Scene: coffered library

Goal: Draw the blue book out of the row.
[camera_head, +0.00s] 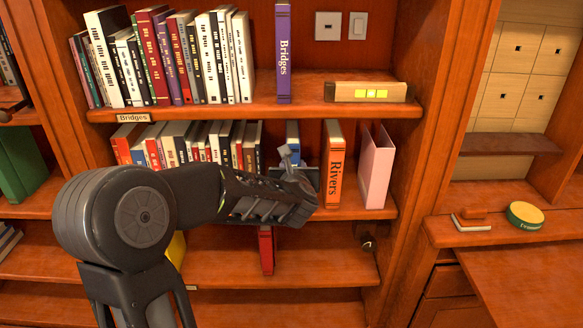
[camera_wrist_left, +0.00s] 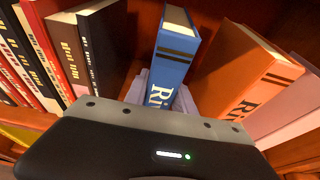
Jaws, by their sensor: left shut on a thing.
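The blue book (camera_head: 292,131) stands on the middle shelf, between a row of mixed books on its left and the orange Rivers book (camera_head: 334,165) on its right. In the left wrist view the blue book (camera_wrist_left: 175,58) is upright, its spine facing me with partly hidden lettering. My left gripper (camera_head: 300,172) is at the front of the shelf, shut on the blue book, with pale fingers along its sides. The gripper hides the book's lower part. My right gripper is not in view.
A red book (camera_head: 266,250) is below.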

